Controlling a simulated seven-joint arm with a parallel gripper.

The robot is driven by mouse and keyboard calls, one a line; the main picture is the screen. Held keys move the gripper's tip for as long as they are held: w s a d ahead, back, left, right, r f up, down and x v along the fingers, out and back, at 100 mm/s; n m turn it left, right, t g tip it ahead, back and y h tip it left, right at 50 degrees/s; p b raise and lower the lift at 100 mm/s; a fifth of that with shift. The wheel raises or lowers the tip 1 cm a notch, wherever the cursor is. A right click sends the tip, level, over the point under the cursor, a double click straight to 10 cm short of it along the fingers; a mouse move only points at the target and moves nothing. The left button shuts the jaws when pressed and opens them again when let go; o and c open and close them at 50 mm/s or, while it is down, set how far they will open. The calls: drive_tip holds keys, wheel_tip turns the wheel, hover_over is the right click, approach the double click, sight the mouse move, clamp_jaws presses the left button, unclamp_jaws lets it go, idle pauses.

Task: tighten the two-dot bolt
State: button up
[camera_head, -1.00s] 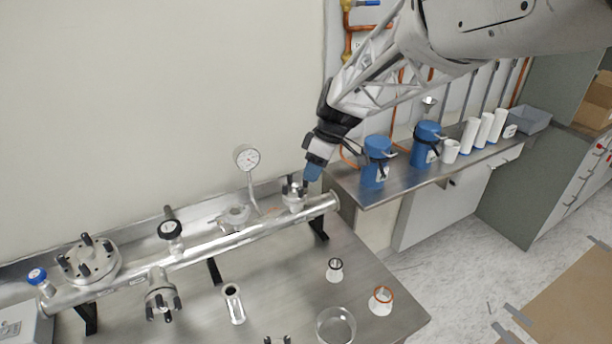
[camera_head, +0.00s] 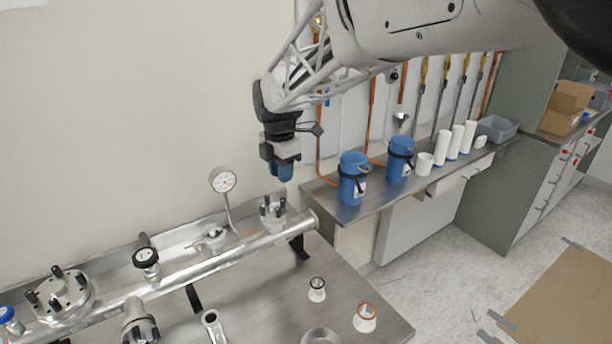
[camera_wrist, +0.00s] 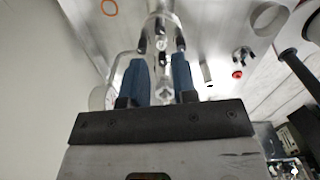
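My gripper (camera_head: 281,172) hangs fingers-down just above the small bolted flange (camera_head: 273,208) at the right end of the steel pipe (camera_head: 225,250), apart from it. Several dark bolts stand up from this flange. In the wrist view my gripper's two blue fingers (camera_wrist: 159,80) are spread with a gap between them, and nothing is seen gripped. Dark bolts (camera_wrist: 161,43) on the pipe show beyond the fingertips. A larger flange with dark bolts (camera_head: 60,297) sits at the pipe's left, and another (camera_head: 140,328) at its front. Dot marks are too small to make out, so I cannot tell which bolt is the two-dot one.
A dial gauge (camera_head: 222,180) stands left of the small flange, and a black-knobbed valve (camera_head: 146,258) further left. Loose fittings (camera_head: 317,290) lie on the steel table (camera_head: 265,295). Blue canisters (camera_head: 353,180) stand on a shelf at right.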

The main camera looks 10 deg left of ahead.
sight(283, 198)
drive_tip(key=shift+f, duration=0.15)
drive_tip(key=shift+f, duration=3.75)
drive_tip(key=shift+c, duration=0.2)
clamp_jaws()
